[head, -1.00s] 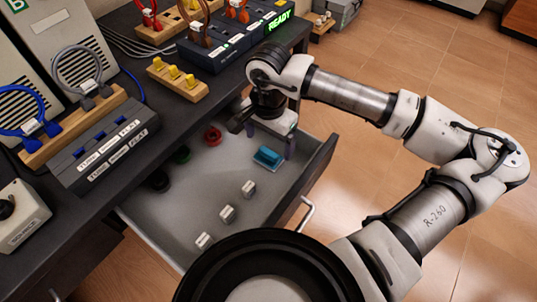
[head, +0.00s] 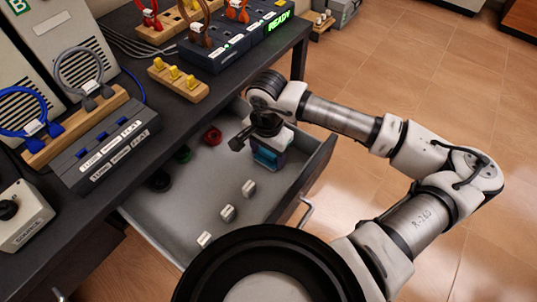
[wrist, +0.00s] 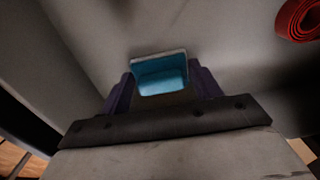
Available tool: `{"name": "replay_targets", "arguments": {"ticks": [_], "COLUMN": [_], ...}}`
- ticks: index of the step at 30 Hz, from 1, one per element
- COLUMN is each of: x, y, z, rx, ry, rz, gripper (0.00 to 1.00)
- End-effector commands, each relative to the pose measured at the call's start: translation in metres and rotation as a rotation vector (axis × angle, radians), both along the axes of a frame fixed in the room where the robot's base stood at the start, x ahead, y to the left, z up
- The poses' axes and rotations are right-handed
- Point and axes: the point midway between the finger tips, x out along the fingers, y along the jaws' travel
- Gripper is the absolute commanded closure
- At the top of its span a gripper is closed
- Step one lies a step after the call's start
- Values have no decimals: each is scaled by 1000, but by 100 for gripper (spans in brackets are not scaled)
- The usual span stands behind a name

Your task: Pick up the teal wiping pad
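The teal wiping pad (head: 266,158) is inside the open grey drawer, towards its far right side. My gripper (head: 268,153) is low over it, pointing down, and partly hides it. In the wrist view the pad (wrist: 162,78) sits between the two purple fingers of my gripper (wrist: 161,82), one finger at each side, with a pale grey edge along its top. The fingers look very close to the pad's sides. Whether they press on it cannot be made out.
The drawer (head: 200,190) also holds a red coil (head: 211,135), a green one (head: 182,154), a black one (head: 159,181) and several small white-grey blocks (head: 228,213). The drawer's front wall (head: 315,170) is close right of my gripper. The dark bench (head: 140,150) overhangs the drawer's left.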

Motion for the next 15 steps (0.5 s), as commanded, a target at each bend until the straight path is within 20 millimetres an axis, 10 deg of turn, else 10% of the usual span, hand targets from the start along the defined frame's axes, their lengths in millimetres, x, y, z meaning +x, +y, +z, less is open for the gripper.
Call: {"name": "replay_targets", "arguments": {"ticks": [15], "x": [1], "y": [-1], "z": [11], "rx": [-3], "ry": [-2], "rz": [0], "gripper": [60]}}
